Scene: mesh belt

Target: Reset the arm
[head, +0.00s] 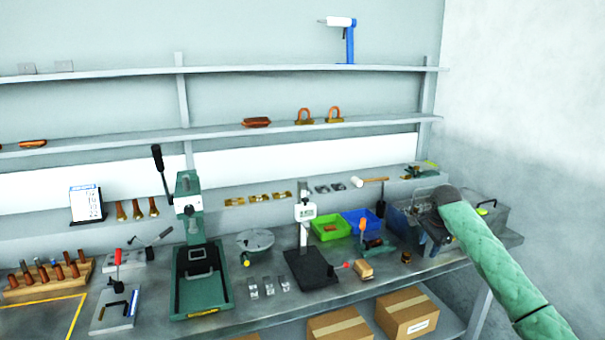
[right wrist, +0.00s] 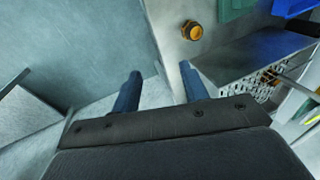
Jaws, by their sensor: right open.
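My right arm (head: 490,255), in a green quilted sleeve, comes in from the lower right in the head view. Its dark wrist hides most of my right gripper, which is over the right end of the bench. In the right wrist view the two dark blue fingers of my right gripper (right wrist: 160,83) stand apart with nothing between them. The bench edge and a brass fitting (right wrist: 191,31) lie beyond the fingers, the fitting apart from them. My left arm and gripper are not in view.
A grey metal box (head: 398,218) stands beside my right wrist, with a blue bin (head: 352,214) and green bin (head: 322,236) to its left. A green press (head: 187,250) stands on the bench. Cardboard boxes (head: 407,312) sit below. Open air lies right of the bench.

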